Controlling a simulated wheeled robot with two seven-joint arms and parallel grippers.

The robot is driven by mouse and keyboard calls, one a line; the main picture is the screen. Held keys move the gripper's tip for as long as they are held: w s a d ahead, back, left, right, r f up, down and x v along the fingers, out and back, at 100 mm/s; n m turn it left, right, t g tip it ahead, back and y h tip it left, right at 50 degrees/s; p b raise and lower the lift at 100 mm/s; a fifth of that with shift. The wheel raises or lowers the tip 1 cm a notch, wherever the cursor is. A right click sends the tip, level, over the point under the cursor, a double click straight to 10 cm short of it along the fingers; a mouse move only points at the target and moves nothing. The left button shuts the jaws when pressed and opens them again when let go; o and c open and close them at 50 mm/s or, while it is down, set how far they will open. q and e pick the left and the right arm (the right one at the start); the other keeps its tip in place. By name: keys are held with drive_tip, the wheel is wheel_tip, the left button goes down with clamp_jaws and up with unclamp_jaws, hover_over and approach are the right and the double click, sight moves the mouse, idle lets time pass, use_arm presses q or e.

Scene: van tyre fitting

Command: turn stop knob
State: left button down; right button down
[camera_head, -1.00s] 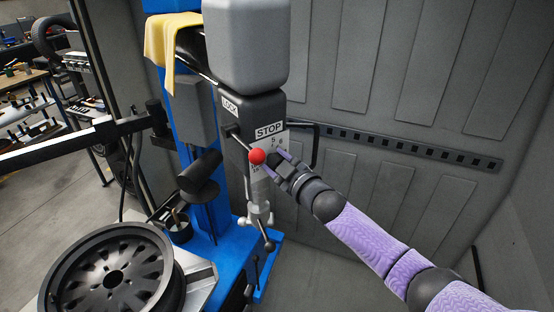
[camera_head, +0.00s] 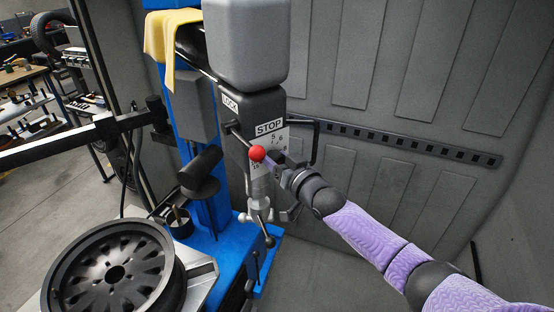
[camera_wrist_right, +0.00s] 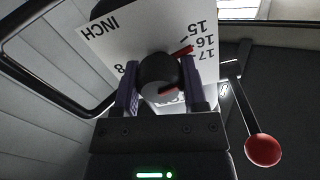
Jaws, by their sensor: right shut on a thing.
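The stop knob (camera_wrist_right: 158,76) is a round black knob with a red mark, on a white scale plate (camera_wrist_right: 112,45) printed INCH with numbers. In the right wrist view my right gripper (camera_wrist_right: 160,88) has its two purple fingers on either side of the knob, shut on it. In the head view my right gripper (camera_head: 278,165) reaches the plate from the right, below the STOP label (camera_head: 269,127). The knob is hidden there behind the red ball and the gripper. My left gripper is not in view.
A lever with a red ball (camera_head: 257,153) sticks out close beside my right gripper; the ball also shows in the right wrist view (camera_wrist_right: 263,150). A black bar handle (camera_head: 316,140) is to the right. A wheel rim (camera_head: 115,272) lies at lower left.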

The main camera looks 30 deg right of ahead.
drive_tip(key=shift+f+m, duration=0.2)
drive_tip(key=shift+m, duration=0.4)
drive_tip(key=shift+c, duration=0.6)
unclamp_jaws()
drive_tip(key=shift+r, duration=0.1)
drive_tip(key=s+d, duration=0.1)
drive_tip(key=s, duration=0.8)
drive_tip(key=shift+s+d, duration=0.3)
drive_tip(key=shift+s, duration=0.1)
